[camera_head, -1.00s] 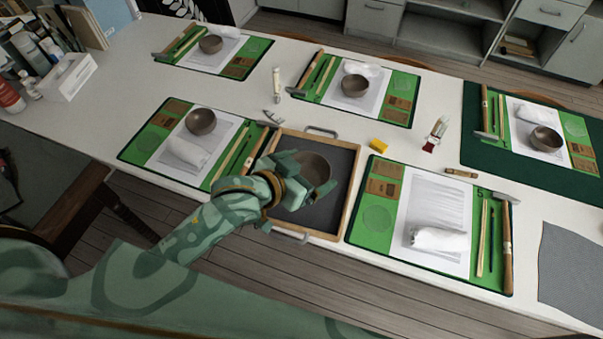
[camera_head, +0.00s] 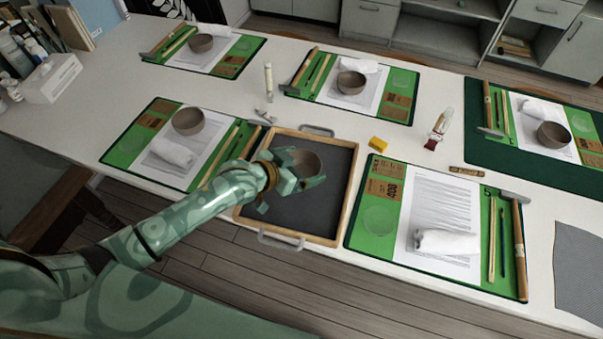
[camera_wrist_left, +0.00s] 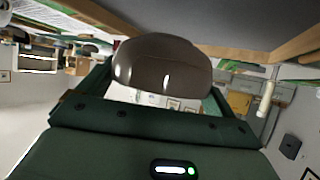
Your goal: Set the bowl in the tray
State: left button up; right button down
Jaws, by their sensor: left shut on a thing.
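The brown-grey bowl (camera_head: 308,162) is in my left gripper (camera_head: 300,176), over the far middle part of the wood-framed tray (camera_head: 349,193) with its dark floor. My left gripper is shut on the bowl. The left wrist view shows the bowl (camera_wrist_left: 163,68) between the two fingers (camera_wrist_left: 160,100), with the dark tray floor (camera_wrist_left: 215,22) close behind it. I cannot tell whether the bowl touches the tray floor. The gripper hides part of the bowl's near left side. My right gripper is not in view.
Green mats with papers, tools and white rolls flank the tray; the right one (camera_head: 378,220) is close to its frame. The tray's near floor is bare. Other bowls stand on mats.

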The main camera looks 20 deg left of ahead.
aim_at(300, 170)
pick_arm(q)
jog(key=shift+w+a+f, duration=0.1)
jog(key=shift+w+f, duration=0.15)
jog(key=shift+f, duration=0.05)
jog(key=f, duration=0.1)
jog(key=f+b, duration=0.2)
jog(key=f, duration=0.1)
jog(key=shift+w+a, duration=0.15)
jog(key=shift+w, duration=0.2)
jog(key=shift+r, duration=0.2)
jog(key=o, duration=0.6)
jog(key=shift+f, duration=0.15)
jog(key=shift+o, duration=0.2)
jog(key=shift+s+r, duration=0.15)
jog(key=shift+r, duration=0.1)
jog(key=p+v, duration=0.4)
jog(key=v, duration=0.7)
jog(key=shift+s+a, duration=0.25)
jog(key=shift+s, duration=0.1)
